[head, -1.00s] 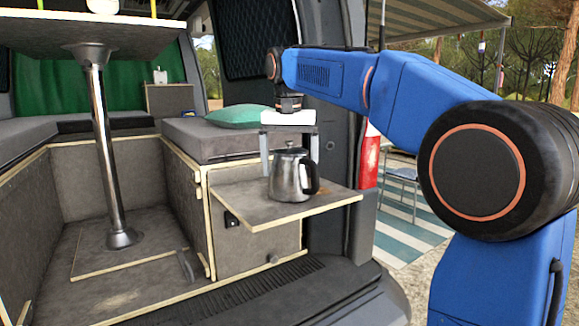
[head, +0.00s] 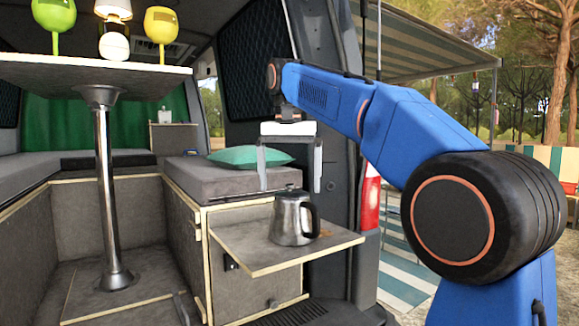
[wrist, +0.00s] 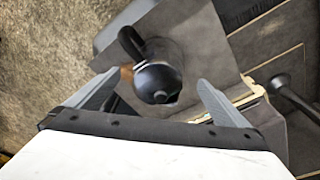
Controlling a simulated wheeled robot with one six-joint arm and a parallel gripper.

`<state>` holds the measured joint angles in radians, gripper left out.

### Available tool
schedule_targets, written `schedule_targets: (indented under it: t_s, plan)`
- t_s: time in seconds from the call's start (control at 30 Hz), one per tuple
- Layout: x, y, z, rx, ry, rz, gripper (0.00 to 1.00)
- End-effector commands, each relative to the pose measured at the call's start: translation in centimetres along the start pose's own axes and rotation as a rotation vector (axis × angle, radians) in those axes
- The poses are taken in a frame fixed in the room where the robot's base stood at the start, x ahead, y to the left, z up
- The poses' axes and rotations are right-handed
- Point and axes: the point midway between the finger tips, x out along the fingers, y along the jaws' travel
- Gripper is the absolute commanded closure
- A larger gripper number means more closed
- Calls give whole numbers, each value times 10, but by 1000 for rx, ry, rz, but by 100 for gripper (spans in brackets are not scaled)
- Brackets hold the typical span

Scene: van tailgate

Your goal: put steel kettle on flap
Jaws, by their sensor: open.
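The steel kettle (head: 291,218) stands upright on the wooden flap (head: 262,256), which sticks out from the cabinet at the van's rear. Its black handle faces right in the head view. My gripper (head: 290,186) is above the kettle, open, with its fingers apart and nothing between them. In the wrist view the kettle (wrist: 158,82) lies beyond the open fingertips, lid and handle seen from above. The fingers do not appear to touch it.
A table (head: 80,72) on a metal post holds two green-yellow glasses and a lamp-like object. A green pillow (head: 250,156) lies on the grey cushion behind my gripper. The van's door pillar and red tail light (head: 370,203) stand right of the flap.

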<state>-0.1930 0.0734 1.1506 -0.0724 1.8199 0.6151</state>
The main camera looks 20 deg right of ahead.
Motion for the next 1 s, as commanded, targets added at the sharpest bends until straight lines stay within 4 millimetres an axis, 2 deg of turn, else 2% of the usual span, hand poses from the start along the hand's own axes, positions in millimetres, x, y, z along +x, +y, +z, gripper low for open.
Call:
schedule_targets:
  t_s: [0.1, 0.2, 0.4, 0.77, 0.87, 1.0]
  plan:
    - [-19, 0, 0, 0, 1, -1, 0]
    - [-30, -1, -1, 0, 0, 0, 0]
    - [-40, 0, 0, 0, 0, 0, 0]
    - [-38, 5, 4, -7, 4, -3, 0]
    - [-33, 15, 11, -24, 12, -10, 0]
    - [-15, 37, 31, -66, 33, -26, 0]
